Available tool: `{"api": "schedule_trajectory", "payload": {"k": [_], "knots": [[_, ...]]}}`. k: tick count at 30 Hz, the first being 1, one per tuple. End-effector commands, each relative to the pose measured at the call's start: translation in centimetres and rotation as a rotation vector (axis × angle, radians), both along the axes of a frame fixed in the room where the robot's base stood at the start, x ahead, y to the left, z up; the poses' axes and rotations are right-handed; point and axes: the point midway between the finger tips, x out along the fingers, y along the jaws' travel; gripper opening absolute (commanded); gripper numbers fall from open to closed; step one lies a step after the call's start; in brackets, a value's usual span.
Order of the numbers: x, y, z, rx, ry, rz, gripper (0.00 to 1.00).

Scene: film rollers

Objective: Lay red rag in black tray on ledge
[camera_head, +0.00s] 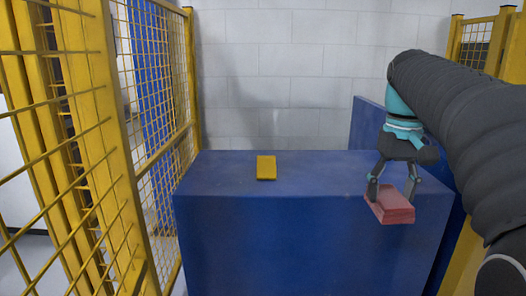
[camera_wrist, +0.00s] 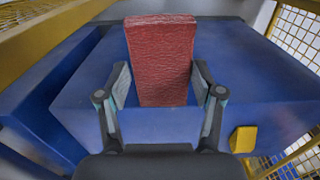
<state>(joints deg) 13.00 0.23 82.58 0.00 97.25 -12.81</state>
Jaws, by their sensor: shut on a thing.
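The red rag (camera_head: 392,208) looks like a folded, flat block. My gripper (camera_head: 391,190) is shut on it, one finger at each side, and holds it at the right front of the blue ledge (camera_head: 230,205). In the wrist view, the red rag (camera_wrist: 160,55) stretches away between the fingertips of my gripper (camera_wrist: 161,85), with the blue surface (camera_wrist: 75,95) behind and below it. I cannot make out a black tray in either view.
A yellow folded rag or block (camera_head: 266,167) lies on the ledge top, left of centre; it also shows in the wrist view (camera_wrist: 243,140). Yellow mesh fencing (camera_head: 150,110) stands on the left, and a white block wall (camera_head: 290,70) behind. Most of the ledge top is bare.

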Motion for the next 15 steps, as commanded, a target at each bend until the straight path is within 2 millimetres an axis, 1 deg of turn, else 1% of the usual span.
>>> {"api": "schedule_trajectory", "payload": {"k": [5,8,11,12,14,15], "knots": [[0.4,0.8,-3.6,0.001,0.004,0.003,0.33],[0.8,1.4,-6.8,0.001,0.005,0.005,0.33],[1.4,2.3,-11.4,0.001,0.009,0.006,0.33],[1.6,2.7,-13.4,0.001,0.010,0.007,0.33],[2.0,3.3,-16.4,0.001,0.011,0.006,0.33],[2.3,3.6,-18.4,0.001,0.010,0.007,0.33]]}}
